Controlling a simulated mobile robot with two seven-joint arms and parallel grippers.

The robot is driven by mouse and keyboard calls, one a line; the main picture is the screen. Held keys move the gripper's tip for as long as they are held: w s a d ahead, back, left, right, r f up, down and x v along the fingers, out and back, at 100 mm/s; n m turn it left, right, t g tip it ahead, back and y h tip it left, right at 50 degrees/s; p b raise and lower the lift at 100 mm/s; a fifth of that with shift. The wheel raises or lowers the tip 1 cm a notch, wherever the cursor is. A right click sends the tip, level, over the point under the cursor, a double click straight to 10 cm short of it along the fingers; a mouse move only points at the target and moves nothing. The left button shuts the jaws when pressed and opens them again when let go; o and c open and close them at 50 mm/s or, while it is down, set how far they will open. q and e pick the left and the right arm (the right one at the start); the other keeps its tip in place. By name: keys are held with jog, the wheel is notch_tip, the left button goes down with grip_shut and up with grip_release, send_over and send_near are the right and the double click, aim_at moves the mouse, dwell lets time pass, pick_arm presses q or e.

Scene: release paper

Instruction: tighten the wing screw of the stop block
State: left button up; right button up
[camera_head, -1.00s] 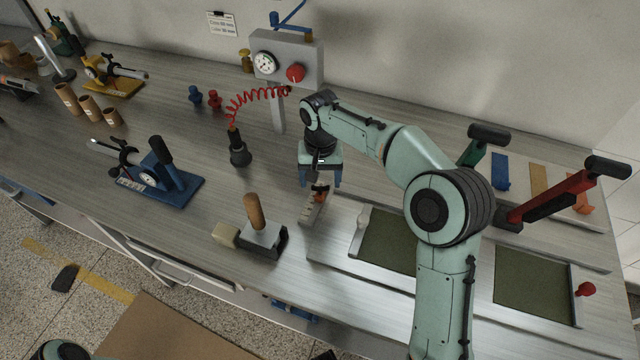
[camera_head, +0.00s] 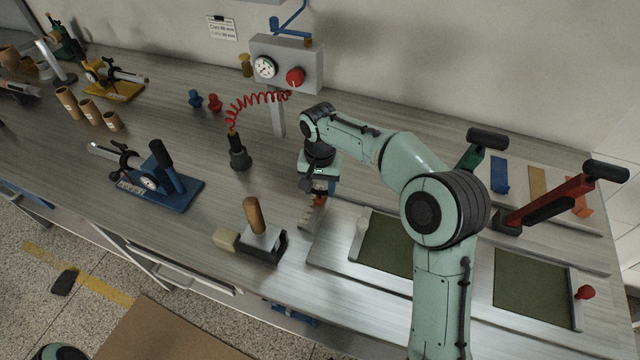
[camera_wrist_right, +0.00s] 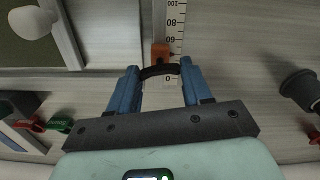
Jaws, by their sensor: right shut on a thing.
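The orange stop block (camera_wrist_right: 160,56) sits on a pale scale strip (camera_wrist_right: 174,28) with printed numbers, and it also shows small under the hand in the head view (camera_head: 320,200). Its black wing screw (camera_wrist_right: 160,71) lies between the blue fingers of my right gripper (camera_wrist_right: 160,72). The fingers are shut on the wing screw, one at each end. In the head view the right gripper (camera_head: 313,188) is low over the strip and its fingers are largely hidden. My left gripper is not in view.
A wooden-handled block (camera_head: 263,242) stands left of the strip. A framed dark green panel (camera_head: 388,244) with a pale knob lies to its right. A dark cone-shaped stand (camera_head: 239,157) with a red coiled hose (camera_head: 250,99) stands behind left. The bench between them is clear.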

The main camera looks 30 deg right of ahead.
aim_at(320, 189)
jog(key=shift+m, duration=0.4)
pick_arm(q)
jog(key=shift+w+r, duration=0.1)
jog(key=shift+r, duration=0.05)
pick_arm(e)
jog(key=o, duration=1.1)
jog(key=shift+c, duration=0.2)
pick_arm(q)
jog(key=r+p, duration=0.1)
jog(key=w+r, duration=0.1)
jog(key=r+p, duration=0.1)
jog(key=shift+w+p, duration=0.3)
pick_arm(e)
notch_tip(320, 189, up, 13)
jog(key=shift+r, duration=0.15)
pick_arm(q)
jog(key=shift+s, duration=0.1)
